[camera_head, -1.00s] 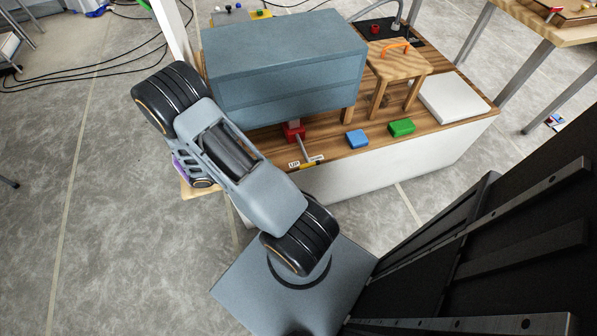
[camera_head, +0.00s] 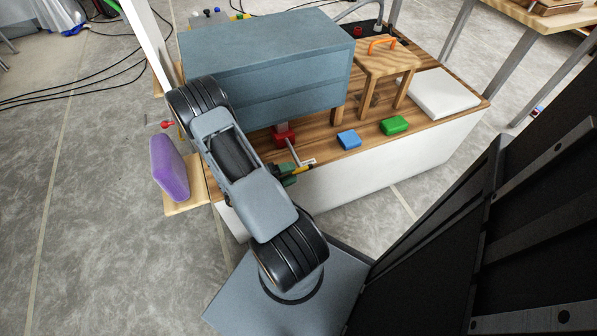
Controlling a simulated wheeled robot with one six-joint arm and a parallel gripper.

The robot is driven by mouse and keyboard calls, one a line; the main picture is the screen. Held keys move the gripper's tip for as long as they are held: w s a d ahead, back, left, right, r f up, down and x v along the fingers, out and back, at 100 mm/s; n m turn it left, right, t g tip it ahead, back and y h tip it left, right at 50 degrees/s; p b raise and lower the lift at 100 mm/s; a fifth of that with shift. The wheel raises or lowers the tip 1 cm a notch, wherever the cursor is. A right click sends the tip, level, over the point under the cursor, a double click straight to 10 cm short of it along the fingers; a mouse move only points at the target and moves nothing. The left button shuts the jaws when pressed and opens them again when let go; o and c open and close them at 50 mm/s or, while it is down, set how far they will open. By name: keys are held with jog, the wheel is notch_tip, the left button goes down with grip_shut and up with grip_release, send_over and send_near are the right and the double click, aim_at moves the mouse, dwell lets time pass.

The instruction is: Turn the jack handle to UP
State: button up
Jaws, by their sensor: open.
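The red jack (camera_head: 284,139) stands on the wooden bench top under the front of the blue-grey cabinet (camera_head: 265,65). The UP label is not visible now.
A blue block (camera_head: 349,140) and a green block (camera_head: 395,125) lie right of the handle. A small wooden stool (camera_head: 386,58) and a white slab (camera_head: 442,93) stand farther right. A purple sponge (camera_head: 169,168) stands on a wooden ledge at the left.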

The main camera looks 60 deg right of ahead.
aim_at(300, 170)
jog(key=shift+b+x, duration=0.3)
jog(key=shift+x, duration=1.35)
jog(key=shift+r, duration=0.1)
grip_shut()
